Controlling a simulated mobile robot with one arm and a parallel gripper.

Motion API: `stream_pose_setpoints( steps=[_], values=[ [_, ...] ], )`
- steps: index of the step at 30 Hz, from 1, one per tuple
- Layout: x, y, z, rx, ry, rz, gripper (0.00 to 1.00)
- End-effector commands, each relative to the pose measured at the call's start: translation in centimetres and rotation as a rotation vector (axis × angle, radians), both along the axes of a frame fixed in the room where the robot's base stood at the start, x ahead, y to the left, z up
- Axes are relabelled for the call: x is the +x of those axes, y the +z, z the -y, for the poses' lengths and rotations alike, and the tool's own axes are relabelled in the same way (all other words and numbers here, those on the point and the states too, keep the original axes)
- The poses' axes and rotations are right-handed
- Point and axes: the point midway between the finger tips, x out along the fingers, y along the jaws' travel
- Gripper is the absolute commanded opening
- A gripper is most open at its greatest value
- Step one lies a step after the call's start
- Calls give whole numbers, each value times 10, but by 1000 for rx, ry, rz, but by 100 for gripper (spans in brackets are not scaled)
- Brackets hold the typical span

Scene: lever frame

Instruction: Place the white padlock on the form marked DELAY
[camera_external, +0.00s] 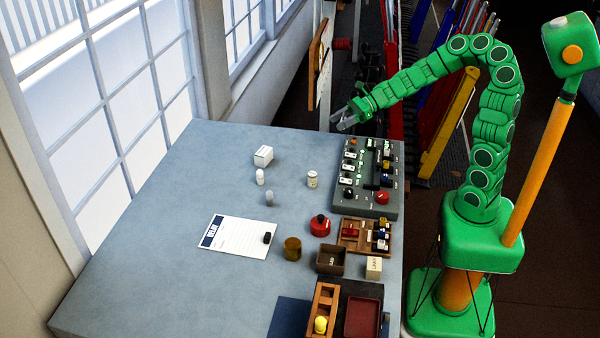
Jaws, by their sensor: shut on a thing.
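The form marked DELAY (232,240) is a white sheet with a dark blue heading, lying flat on the grey table. A small black object (267,238) rests near its right edge. My gripper (345,119) is raised over the far edge of the table, beyond the switch panel and well away from the form. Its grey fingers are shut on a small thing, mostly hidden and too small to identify. I cannot tell from this view whether it is the white padlock. No white padlock shows clearly elsewhere.
The switch panel (386,205) stands at the table's right edge. A white box (263,156), a white jar (312,179), a red round object (320,226), an amber cup (292,248) and a wooden rack (352,246) share the table. The table left of the form is clear.

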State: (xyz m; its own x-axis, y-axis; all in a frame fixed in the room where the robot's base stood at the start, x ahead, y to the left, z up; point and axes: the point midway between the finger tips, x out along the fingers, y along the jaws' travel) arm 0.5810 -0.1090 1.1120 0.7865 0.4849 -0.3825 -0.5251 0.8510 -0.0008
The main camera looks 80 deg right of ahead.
Motion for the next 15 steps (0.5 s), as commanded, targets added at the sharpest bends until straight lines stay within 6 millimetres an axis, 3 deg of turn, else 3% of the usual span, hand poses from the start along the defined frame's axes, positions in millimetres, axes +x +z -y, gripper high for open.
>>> stream_pose_setpoints(
  steps=[8,15],
  values=[
    [3,0,-5,2,12,0,16],
    [26,1,-26,11,75,2,16]
  ],
)
